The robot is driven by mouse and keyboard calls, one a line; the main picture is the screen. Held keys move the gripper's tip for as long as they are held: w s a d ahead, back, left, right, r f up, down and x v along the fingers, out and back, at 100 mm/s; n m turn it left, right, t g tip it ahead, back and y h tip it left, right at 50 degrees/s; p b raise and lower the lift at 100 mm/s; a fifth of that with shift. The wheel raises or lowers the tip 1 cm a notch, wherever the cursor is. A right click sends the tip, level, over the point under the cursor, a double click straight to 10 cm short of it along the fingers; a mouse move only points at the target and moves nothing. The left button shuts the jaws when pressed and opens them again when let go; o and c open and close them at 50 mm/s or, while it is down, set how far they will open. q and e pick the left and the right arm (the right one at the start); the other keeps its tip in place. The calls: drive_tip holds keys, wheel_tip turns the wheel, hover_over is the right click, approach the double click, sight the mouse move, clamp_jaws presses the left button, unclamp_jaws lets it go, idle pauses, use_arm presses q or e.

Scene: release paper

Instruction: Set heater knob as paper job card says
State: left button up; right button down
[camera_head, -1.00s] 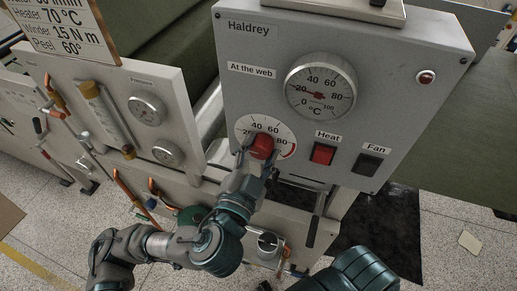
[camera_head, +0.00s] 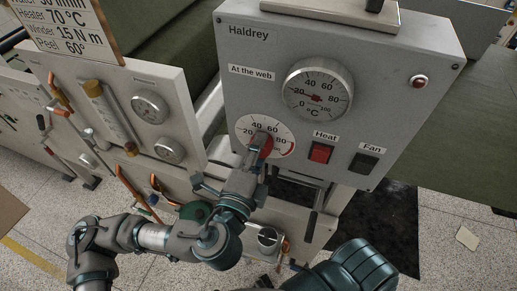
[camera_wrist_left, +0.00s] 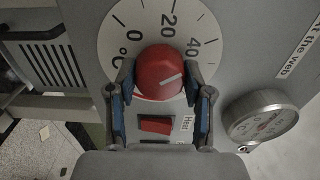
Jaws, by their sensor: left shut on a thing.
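In the left wrist view, the fingers of my left gripper (camera_wrist_left: 161,98) flank the red knob (camera_wrist_left: 158,68). Its white line points to the right, past 40; a finger hides the scale there. The job card (camera_head: 75,30) at upper left reads "Heater 70 °C". My right gripper is not in view.
Above the knob is the "At the web" temperature gauge (camera_head: 317,90). The red Heat switch (camera_head: 321,152) and dark Fan switch (camera_head: 363,163) are right of the knob. A panel with smaller gauges (camera_head: 150,107) stands to the left. A green web or belt (camera_head: 460,130) lies at right.

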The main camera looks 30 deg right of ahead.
use_arm(q)
drive_tip(key=m, duration=0.4)
drive_tip(key=shift+w, duration=0.2)
drive_tip(key=m, duration=0.4)
drive_tip(key=m+b, duration=0.1)
drive_tip(key=m, duration=0.3)
drive_tip(key=shift+m, duration=0.3)
drive_tip(key=m, duration=0.4)
drive_tip(key=shift+r+b, duration=0.1)
drive_tip(key=shift+b, duration=0.3)
drive_tip(key=shift+m, duration=0.4)
